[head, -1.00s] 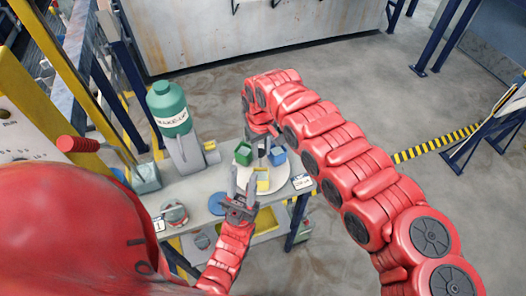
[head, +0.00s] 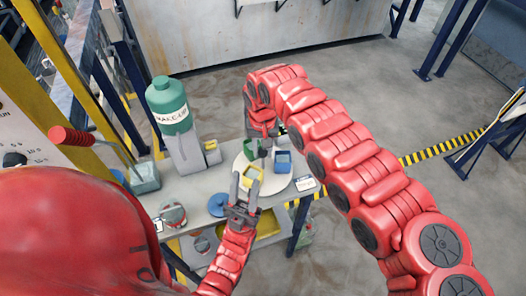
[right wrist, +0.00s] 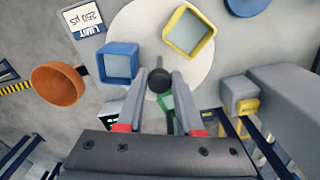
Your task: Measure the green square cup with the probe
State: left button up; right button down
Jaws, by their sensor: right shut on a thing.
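The green square cup (head: 249,149) is on the white round turntable (head: 283,184), partly hidden behind my right gripper (head: 263,150). In the right wrist view, only a bit of green (right wrist: 166,101) shows between my fingers. My right gripper is shut on a dark probe (right wrist: 159,80) with a rounded end. I cannot tell whether the probe touches the green cup. A blue square cup (head: 283,162) and a yellow square cup (head: 252,176) share the turntable. My left gripper (head: 246,180) is open; its fingers appear on either side of the yellow cup, contact unclear.
A teal-topped make-up bottle (head: 168,108) stands on the bench behind left. A blue disc (head: 217,204) and a round grey container (head: 172,214) lie nearer. A limit card (right wrist: 85,18) lies beside the turntable. An orange round thing (right wrist: 58,86) shows in the wrist view.

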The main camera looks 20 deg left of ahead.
jog(key=shift+m+b, duration=0.3)
jog(key=shift+m, duration=0.4)
jog(key=shift+r+m, duration=0.1)
jog(key=shift+m, duration=0.4)
jog(key=shift+w, duration=0.1)
jog(key=c, duration=0.5)
grip_release()
jog(key=shift+c, duration=0.2)
jog(key=shift+b, duration=0.3)
notch_tip(320, 180, up, 17)
jog(key=shift+r+b, duration=0.2)
jog(key=shift+b, duration=0.25)
